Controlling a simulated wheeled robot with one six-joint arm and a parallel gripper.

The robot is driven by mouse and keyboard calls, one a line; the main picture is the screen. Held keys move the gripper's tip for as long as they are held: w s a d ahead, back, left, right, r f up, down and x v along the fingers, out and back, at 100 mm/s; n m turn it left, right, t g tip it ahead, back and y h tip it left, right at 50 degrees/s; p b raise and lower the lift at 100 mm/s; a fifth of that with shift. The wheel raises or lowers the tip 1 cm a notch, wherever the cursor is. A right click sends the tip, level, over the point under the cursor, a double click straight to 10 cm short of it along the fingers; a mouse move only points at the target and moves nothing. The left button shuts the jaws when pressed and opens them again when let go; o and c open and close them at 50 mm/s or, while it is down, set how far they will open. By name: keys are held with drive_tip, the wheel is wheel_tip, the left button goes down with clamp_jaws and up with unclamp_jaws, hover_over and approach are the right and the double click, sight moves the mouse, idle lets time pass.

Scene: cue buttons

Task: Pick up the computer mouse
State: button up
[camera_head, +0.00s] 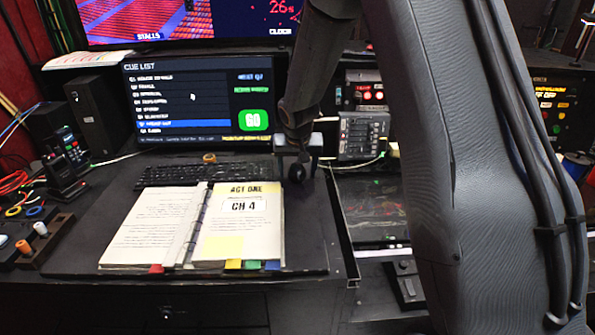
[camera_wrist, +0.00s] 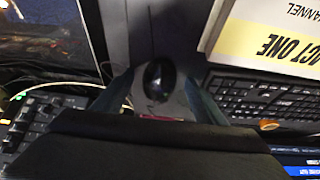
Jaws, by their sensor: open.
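The computer mouse is small, dark and rounded. In the head view the mouse (camera_head: 297,173) sits on the desk to the right of the keyboard, just under my gripper (camera_head: 297,165). In the wrist view the mouse (camera_wrist: 158,82) lies between the two fingers of my gripper (camera_wrist: 159,77), with a gap on each side. My gripper is open and points down at it. Whether the fingers reach down to the desk surface is hard to tell.
A black keyboard (camera_head: 172,174) and an open script binder (camera_head: 238,225) lie left of my gripper. A monitor (camera_head: 200,100) stands behind. A small fader box (camera_head: 363,135) is close on the right, with the desk's right edge nearby.

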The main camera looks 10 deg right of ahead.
sight(297, 172)
drive_tip(key=c, duration=0.7)
drive_tip(key=shift+c, duration=0.2)
wheel_tip(297, 172, up, 10)
drive_tip(key=b, duration=0.2)
drive_tip(key=shift+f+b, duration=3)
drive_tip(key=shift+f, duration=1.85)
drive_tip(key=shift+f, duration=0.15)
